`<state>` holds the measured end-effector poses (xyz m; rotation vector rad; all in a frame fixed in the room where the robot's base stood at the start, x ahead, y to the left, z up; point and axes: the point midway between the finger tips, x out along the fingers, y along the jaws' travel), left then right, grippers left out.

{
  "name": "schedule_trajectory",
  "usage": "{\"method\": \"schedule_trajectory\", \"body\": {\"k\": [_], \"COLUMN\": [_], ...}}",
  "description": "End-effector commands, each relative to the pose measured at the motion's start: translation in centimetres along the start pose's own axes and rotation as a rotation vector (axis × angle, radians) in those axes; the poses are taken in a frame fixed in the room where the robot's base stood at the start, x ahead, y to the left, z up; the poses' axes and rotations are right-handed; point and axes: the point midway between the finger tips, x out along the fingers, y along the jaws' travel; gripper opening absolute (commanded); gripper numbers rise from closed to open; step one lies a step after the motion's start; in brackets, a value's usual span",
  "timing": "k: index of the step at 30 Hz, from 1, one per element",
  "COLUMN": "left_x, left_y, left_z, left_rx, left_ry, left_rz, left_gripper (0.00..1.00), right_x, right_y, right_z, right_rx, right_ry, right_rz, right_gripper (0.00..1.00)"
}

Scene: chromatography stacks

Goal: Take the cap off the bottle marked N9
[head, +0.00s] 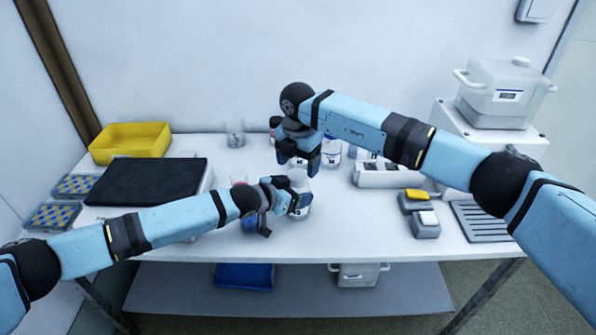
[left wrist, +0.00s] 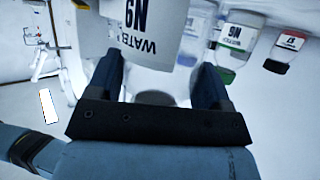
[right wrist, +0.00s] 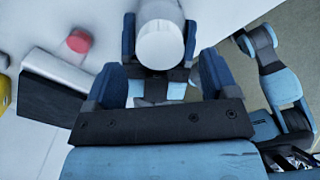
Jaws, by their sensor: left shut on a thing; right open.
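The bottle marked N9 (left wrist: 140,25) has a white label that also reads WATER, upside down in the left wrist view. My left gripper (head: 288,200) is shut on its body from the front left, and the bottle looks upright near the table's middle. Its white round cap (right wrist: 160,43) shows from above in the right wrist view. My right gripper (head: 300,164) is just above the bottle, pointing down and open. Its fingers (right wrist: 160,70) lie on either side of the cap in view; whether they touch it cannot be told.
A dark-topped box (head: 145,182) and yellow bin (head: 130,142) are at left. A white rack (head: 385,176) is at right. The front table edge is clear.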

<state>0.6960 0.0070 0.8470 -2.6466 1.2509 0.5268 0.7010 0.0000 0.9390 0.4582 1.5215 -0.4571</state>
Motion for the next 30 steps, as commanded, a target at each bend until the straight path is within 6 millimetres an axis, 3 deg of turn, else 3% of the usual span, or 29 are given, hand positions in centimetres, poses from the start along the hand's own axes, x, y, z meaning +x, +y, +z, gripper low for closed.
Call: {"method": "schedule_trajectory", "body": {"k": [9, 13, 17, 30], "left_x": [0.0, 0.0, 0.0, 0.0], "left_y": [0.0, 0.0, 0.0, 0.0], "left_z": [0.0, 0.0, 0.0, -0.1], "left_rx": [0.0, 0.0, 0.0, 0.0], "left_ry": [0.001, 0.001, 0.001, 0.001], "left_rz": [0.0, 0.0, 0.0, 0.0], "left_gripper": [0.07, 0.07, 0.07, 0.07], "right_x": [-3.7, -3.9, -3.0, 3.3], "right_y": [0.0, 0.0, 0.0, -0.1], "right_z": [0.0, 0.0, -0.1, 0.0], "right_rx": [0.163, 0.204, 0.203, 0.203], "right_ry": [0.0, 0.001, 0.002, 0.002], "right_rz": [0.001, -0.001, -0.002, -0.003], "right_gripper": [0.74, 0.74, 0.74, 0.74]}}
